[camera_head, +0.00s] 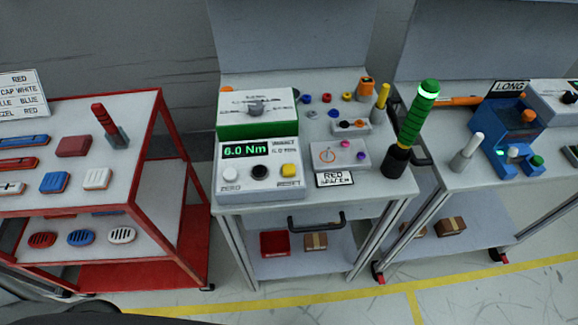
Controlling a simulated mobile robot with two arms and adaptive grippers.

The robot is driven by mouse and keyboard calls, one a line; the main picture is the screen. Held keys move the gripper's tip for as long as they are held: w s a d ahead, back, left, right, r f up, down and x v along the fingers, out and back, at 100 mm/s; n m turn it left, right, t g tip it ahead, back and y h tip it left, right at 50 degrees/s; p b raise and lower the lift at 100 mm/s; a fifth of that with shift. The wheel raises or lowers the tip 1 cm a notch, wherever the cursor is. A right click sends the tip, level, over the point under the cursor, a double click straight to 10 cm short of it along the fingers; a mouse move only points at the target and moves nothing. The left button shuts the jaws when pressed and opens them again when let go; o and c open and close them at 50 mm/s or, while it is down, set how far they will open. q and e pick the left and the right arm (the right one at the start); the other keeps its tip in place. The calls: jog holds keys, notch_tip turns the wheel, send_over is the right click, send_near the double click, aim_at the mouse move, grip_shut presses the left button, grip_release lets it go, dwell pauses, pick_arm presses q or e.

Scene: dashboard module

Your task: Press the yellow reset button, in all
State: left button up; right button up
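The box's green display (245,150) reads 6.0 Nm. A white button (231,174) above the label ZERO and a black button (259,172) sit to its left. Nothing covers the yellow button. Neither of my grippers shows in the head view.
A red cart (160,150) stands left. A right table (450,190) holds a blue fixture (500,135).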

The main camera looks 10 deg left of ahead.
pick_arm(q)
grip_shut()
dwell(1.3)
